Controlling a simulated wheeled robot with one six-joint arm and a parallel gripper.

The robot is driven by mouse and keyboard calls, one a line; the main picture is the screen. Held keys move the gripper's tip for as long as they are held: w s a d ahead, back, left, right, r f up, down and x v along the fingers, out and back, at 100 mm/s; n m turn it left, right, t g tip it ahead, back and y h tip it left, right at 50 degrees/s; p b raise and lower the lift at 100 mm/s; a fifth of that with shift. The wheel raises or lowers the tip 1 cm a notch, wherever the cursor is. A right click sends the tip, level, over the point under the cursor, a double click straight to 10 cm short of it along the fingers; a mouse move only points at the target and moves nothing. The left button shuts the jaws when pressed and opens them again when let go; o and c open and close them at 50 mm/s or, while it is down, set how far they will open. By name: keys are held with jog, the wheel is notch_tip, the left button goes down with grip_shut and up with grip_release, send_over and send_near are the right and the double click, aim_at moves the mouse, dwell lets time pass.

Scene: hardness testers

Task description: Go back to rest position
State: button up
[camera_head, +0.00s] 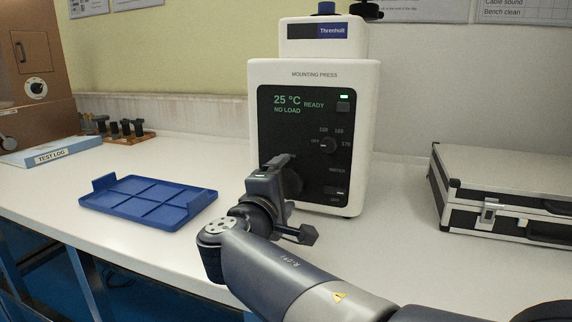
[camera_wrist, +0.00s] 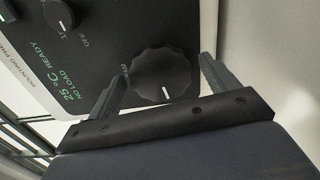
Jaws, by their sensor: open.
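My gripper (camera_head: 284,190) is in front of the lower panel of the white mounting press (camera_head: 369,110). In the wrist view my gripper (camera_wrist: 163,68) is open, with one finger on each side of a large black ribbed knob (camera_wrist: 165,78). I cannot tell whether the fingers touch the knob. The knob carries a white pointer mark. In the head view my gripper mostly hides this knob. The press display (camera_head: 300,105) reads 25 °C, READY and NO LOAD. A smaller dial (camera_head: 328,146) sits above and to the right of my gripper, its pointer towards OFF.
A blue tray (camera_head: 150,203) lies on the white bench (camera_head: 400,240) left of my arm. A silver and black case (camera_head: 505,190) stands at right. A test log binder (camera_head: 50,152) and a small wooden rack (camera_head: 127,138) are at far left. Bench between press and case is clear.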

jog(key=n+p, duration=0.2)
jog(key=p, duration=0.1)
jog(key=n+p, duration=0.2)
jog(key=p, duration=0.1)
jog(key=n+p, duration=0.3)
jog(key=p, duration=0.1)
jog(key=shift+r, duration=0.3)
jog(key=n+p, duration=0.6)
jog(key=p, duration=0.3)
jog(key=shift+f+n, duration=0.1)
jog(key=shift+n, duration=0.3)
jog(key=shift+v, duration=1.1)
jog(key=shift+f, duration=0.15)
